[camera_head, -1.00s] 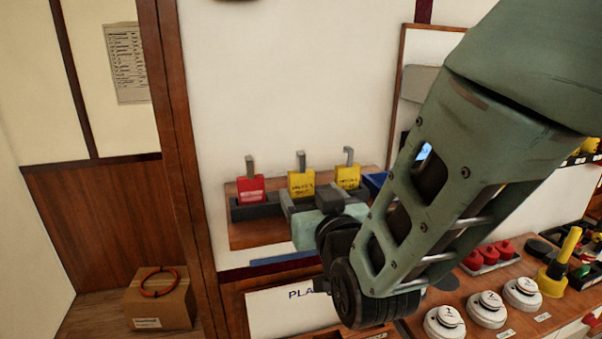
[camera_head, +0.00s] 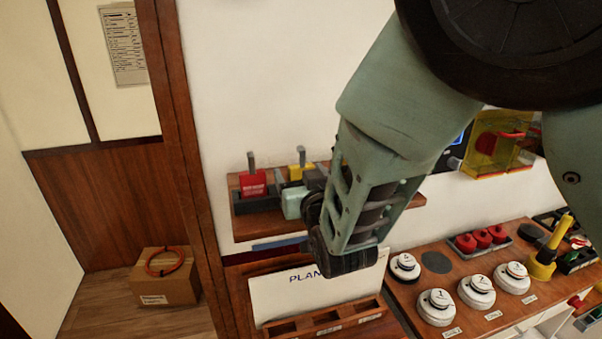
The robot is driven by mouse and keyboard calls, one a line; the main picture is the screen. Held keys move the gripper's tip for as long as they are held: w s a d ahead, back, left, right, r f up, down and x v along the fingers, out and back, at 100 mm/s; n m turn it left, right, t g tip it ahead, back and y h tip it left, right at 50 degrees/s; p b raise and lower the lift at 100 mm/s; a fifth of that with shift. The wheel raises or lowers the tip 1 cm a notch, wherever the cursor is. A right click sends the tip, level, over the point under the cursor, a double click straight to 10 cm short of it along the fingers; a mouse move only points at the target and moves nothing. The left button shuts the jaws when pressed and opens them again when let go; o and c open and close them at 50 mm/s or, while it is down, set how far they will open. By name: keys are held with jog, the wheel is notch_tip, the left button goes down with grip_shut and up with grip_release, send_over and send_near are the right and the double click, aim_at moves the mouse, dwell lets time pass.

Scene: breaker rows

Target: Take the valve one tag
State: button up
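A red tag (camera_head: 253,184) with a grey metal hook stands in a dark holder (camera_head: 258,202) on the wall shelf. A yellow tag (camera_head: 297,171) with a grey hook stands to its right, its lower part hidden by my gripper. The print on the tags is too small to read, so I cannot tell which is for valve one. My gripper (camera_head: 300,182) is at the yellow tag, with its fingers close in front of it. Whether they touch or close on the tag does not show. The rest of the tag row is hidden behind my arm.
The wooden shelf (camera_head: 250,228) juts from the white wall. Below it is a panel marked "PLAN" (camera_head: 305,295). At right, a bench holds round white discs (camera_head: 436,306), red knobs (camera_head: 481,238) and a yellow-handled object (camera_head: 550,252). A box (camera_head: 164,288) with an orange ring stands at left.

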jog(key=c, duration=0.9)
jog(key=shift+c, duration=0.2)
jog(key=shift+r, duration=0.1)
